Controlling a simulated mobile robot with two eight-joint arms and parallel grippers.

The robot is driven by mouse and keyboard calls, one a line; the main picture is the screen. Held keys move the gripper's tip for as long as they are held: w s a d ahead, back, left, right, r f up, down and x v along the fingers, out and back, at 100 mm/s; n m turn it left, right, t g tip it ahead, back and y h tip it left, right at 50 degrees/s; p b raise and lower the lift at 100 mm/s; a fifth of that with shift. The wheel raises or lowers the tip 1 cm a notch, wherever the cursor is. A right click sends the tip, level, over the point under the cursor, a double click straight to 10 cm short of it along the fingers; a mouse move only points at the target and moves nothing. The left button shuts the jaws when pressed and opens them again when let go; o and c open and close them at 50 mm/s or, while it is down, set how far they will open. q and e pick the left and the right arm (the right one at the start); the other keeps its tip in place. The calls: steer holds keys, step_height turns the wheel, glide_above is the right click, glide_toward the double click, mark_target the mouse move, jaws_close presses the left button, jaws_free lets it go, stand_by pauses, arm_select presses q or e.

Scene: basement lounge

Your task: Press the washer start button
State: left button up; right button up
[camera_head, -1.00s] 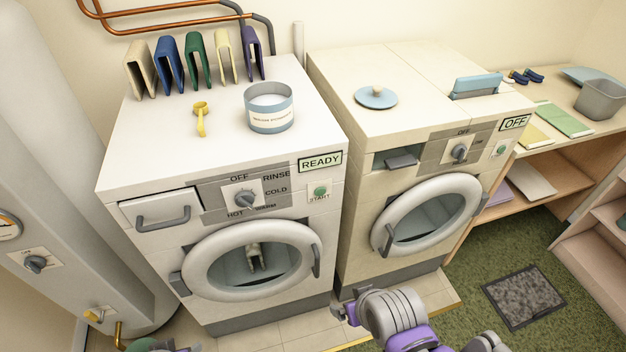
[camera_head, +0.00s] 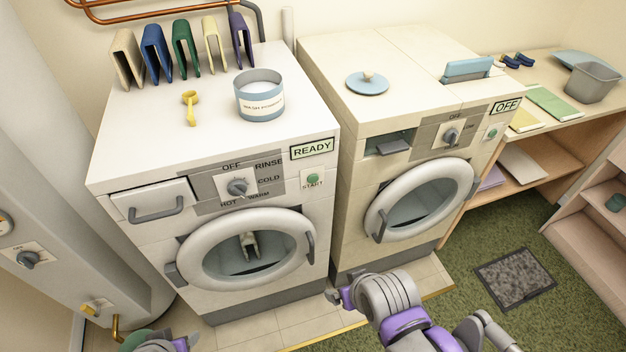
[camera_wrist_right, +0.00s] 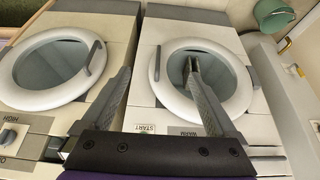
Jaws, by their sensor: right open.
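The washer (camera_head: 200,150) is the white machine on the left, with a sign (camera_head: 312,148) reading READY. Its green start button (camera_head: 313,179) is on the panel, right of the dial (camera_head: 238,187), with START printed below. The START label (camera_wrist_right: 145,128) shows in the right wrist view; the button itself is not clear there. My right gripper (camera_head: 335,296) is low in front of the machines, below and apart from the button. Its two fingers (camera_wrist_right: 162,95) are spread and empty in the wrist view. My left gripper (camera_head: 180,343) shows only partly at the bottom edge.
A second machine (camera_head: 350,110) with an OFF sign stands to the right. The washer's round door (camera_head: 300,222) is shut. A tub (camera_head: 260,105) and yellow scoop (camera_head: 190,105) are on top. The floor mat (camera_head: 515,278) lies right. A water heater (camera_head: 50,150) stands left.

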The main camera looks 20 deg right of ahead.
steer(key=shift+c, duration=1)
steer(key=shift+w+d+f, duration=0.1)
steer(key=shift+w, duration=0.15)
steer(key=shift+c, duration=1.3)
steer(key=w+d+m+t+b, duration=0.1)
steer(key=w+m, duration=0.1)
steer(key=w+d+f+m+t+h+b, duration=0.1)
steer(key=w+m+t, duration=0.1)
steer(key=w+m, duration=0.1)
steer(key=w+d+m+t+h+b, duration=0.1)
steer(key=w+d+m, duration=0.1)
steer(key=w, duration=0.1)
steer(key=shift+w+f+m+t, duration=0.2)
steer(key=shift+f+m+t, duration=0.1)
steer(key=shift+m, duration=0.1)
jaws_close()
steer(key=w+a+r+m+t+y+b, duration=0.1)
steer(key=w+m+t+b, duration=0.3)
steer(key=m+t, duration=0.4)
steer(key=shift+w+a+r+m+y, duration=0.2)
steer(key=shift+w+r+m+y, duration=0.3)
steer(key=shift+w+m, duration=0.45)
steer(key=shift+s, duration=0.15)
